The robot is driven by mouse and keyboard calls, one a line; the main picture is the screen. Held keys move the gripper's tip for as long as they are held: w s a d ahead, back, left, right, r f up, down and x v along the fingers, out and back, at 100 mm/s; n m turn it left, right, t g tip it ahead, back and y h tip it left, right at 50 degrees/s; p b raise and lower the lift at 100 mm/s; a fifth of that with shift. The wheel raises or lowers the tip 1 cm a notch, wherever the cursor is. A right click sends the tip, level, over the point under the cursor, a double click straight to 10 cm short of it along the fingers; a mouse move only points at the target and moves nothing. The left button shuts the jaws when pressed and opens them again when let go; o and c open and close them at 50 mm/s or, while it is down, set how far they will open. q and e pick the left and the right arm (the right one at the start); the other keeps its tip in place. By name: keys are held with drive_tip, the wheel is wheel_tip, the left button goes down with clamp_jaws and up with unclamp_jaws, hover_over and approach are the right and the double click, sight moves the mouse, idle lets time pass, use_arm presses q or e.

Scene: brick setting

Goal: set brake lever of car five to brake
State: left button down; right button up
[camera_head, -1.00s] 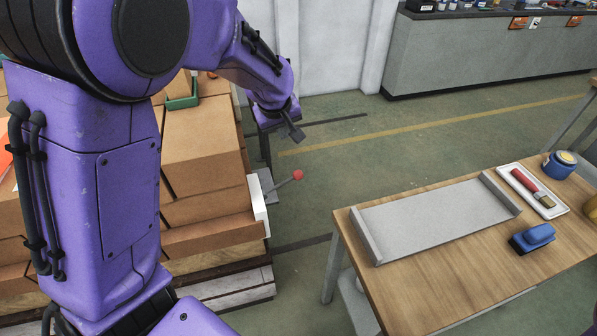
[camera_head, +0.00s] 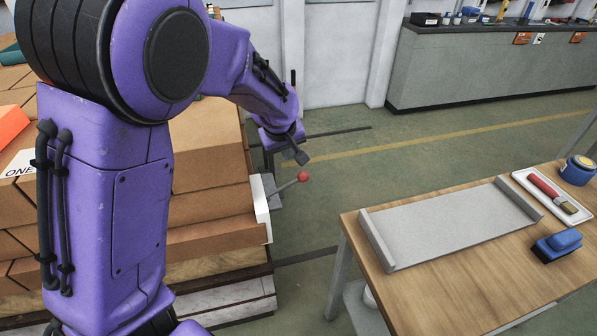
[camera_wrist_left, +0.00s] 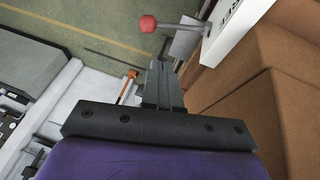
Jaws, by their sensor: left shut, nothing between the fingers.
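A brake lever with a red knob (camera_head: 303,176) sticks out to the right from a grey bracket (camera_head: 272,192) at the end of the brown stacks. It also shows at the top of the left wrist view, where its red knob (camera_wrist_left: 148,23) lies just beyond my fingers. My left gripper (camera_head: 301,158) is shut and empty, close to the knob in the head view; I cannot tell if they touch. Its fingers also show in the wrist view (camera_wrist_left: 158,66). A white sign beside the lever (camera_wrist_left: 237,22) shows letters ending in "REE". A car marked five is not visible. My right gripper is not in view.
Brown blocks (camera_head: 212,145) are stacked on the left, with a sign "ONE" (camera_head: 18,172). A wooden table (camera_head: 440,285) with a grey tray, brushes and a jar stands right. An orange-tipped rod (camera_wrist_left: 131,74) shows in the wrist view. Green floor lies between.

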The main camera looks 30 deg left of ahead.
use_arm(q)
approach(299, 175)
wheel_tip(299, 175, down, 3)
drive_tip(key=a, duration=0.2)
drive_tip(key=w+f, duration=0.1)
drive_tip(key=w+d+f+p, duration=0.1)
drive_tip(key=f, duration=0.1)
drive_tip(key=shift+w, duration=0.25)
drive_tip(key=shift+a, duration=0.1)
